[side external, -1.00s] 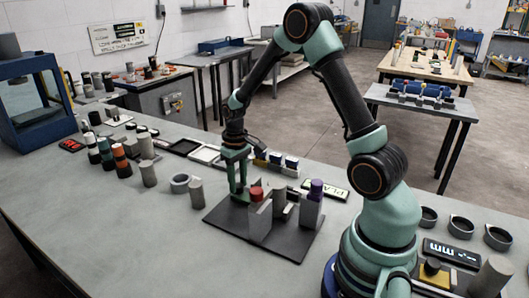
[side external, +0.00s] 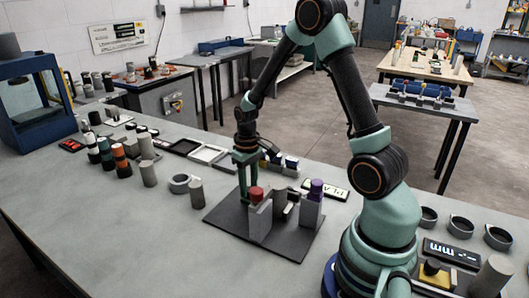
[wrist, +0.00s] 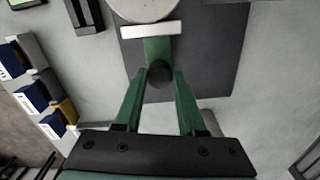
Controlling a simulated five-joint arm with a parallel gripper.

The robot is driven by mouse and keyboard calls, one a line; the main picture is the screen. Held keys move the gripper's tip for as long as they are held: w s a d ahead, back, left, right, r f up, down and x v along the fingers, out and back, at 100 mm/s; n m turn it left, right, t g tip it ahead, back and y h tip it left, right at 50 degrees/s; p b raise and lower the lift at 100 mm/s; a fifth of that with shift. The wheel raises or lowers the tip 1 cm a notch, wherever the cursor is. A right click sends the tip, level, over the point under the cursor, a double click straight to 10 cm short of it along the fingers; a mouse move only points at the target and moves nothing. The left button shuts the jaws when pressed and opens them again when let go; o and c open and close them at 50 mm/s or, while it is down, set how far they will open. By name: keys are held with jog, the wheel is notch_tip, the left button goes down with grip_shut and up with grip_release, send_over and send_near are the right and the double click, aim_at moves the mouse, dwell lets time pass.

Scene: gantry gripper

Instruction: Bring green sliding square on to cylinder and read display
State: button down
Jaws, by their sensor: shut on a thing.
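My gripper (side external: 245,186) points down at the dark plate (side external: 225,219), beside a red-topped piece (side external: 256,192). In the wrist view its two green fingers (wrist: 164,76) close on a green piece (wrist: 157,48) with a dark round end, which I take to be the green sliding square. A white bar (wrist: 150,32) and a pale disc (wrist: 142,8) lie just beyond it. Grey upright blocks (side external: 260,222) and a purple-topped piece (side external: 316,187) stand on the plate. Which of these is the task's cylinder I cannot tell. A display marked "mm" (side external: 452,253) sits at the right.
A grey ring (side external: 181,183) and a short grey cylinder (side external: 196,194) stand left of the plate. A sign (side external: 325,188) lies behind it. Several grey rings (side external: 461,227) are at the right. The table's front left is clear.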

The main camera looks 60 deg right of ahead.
jog(key=shift+r, duration=0.1)
jog(key=c, duration=0.5)
grip_release()
notch_tip(320, 180, up, 12)
dwell(0.9)
jog(key=s+a+r+n+t, duration=0.1)
jog(key=s+a+r+t, duration=0.1)
jog(key=a, duration=0.4)
jog(key=s+a+r+n+t, duration=0.1)
jog(key=s+a+r+t, duration=0.2)
jog(key=s+a+r, duration=0.2)
jog(key=shift+s+a+r+t, duration=0.2)
jog(key=shift+a+r+t, duration=0.1)
jog(key=shift+a+r, duration=0.65)
